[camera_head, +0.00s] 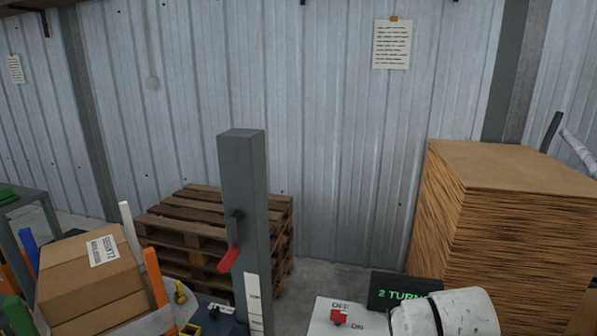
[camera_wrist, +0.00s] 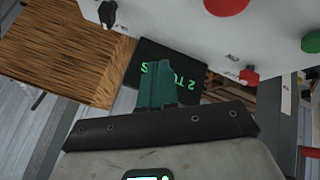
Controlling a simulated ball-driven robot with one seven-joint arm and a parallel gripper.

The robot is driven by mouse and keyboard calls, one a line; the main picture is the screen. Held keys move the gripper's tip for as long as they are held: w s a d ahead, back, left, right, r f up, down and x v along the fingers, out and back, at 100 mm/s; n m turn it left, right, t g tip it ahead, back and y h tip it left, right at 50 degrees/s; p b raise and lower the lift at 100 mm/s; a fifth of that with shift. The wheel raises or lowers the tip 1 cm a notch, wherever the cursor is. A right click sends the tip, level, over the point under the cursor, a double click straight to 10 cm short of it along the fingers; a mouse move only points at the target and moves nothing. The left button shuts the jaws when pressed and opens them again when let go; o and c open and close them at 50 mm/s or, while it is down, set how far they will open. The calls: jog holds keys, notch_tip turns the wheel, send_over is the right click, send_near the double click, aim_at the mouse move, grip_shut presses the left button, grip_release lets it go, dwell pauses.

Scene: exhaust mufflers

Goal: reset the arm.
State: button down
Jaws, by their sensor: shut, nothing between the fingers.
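My gripper (camera_wrist: 158,68) shows in the wrist view with its teal fingers shut together and nothing between them. It appears in front of a dark display (camera_wrist: 188,65) with green text, which is partly hidden behind the fingers. In the head view a white part of my arm (camera_head: 445,314) is at the bottom right, in front of the display (camera_head: 392,290) reading "2 TURN". My fingers are not visible in the head view.
A white panel (camera_head: 324,324) has a red OFF/ON switch (camera_head: 339,316); the panel (camera_wrist: 190,30) spans the wrist view's top. A grey post (camera_head: 243,170) carries a red lever (camera_head: 229,259). Stacked cardboard (camera_head: 500,215), pallets (camera_head: 190,219) and a carton (camera_head: 95,275) stand around.

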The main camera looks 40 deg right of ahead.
jog(key=a+f, duration=0.2)
jog(key=a, duration=0.1)
jog(key=a+f+n+y, duration=0.1)
jog(key=a, duration=0.2)
jog(key=a+f+n+t+y, duration=0.1)
jog(key=a+f, duration=0.1)
jog(key=a, duration=0.1)
jog(key=shift+w+f, duration=0.3)
jog(key=shift+w, duration=0.05)
jog(key=s+a+f+n+y, duration=0.1)
jog(key=s+a+f+y, duration=0.2)
jog(key=a, duration=0.4)
jog(key=s+a+f+n+y, duration=0.1)
jog(key=s+a+f, duration=0.1)
jog(key=a+f, duration=0.4)
jog(key=s+f+m+g+b, duration=0.1)
jog(key=s+f+g, duration=0.3)
jog(key=s, duration=0.5)
jog(key=shift+s+d+f+b, duration=0.2)
jog(key=shift+f+b, duration=0.2)
jog(key=shift+f, duration=0.25)
jog(key=shift+w, duration=0.1)
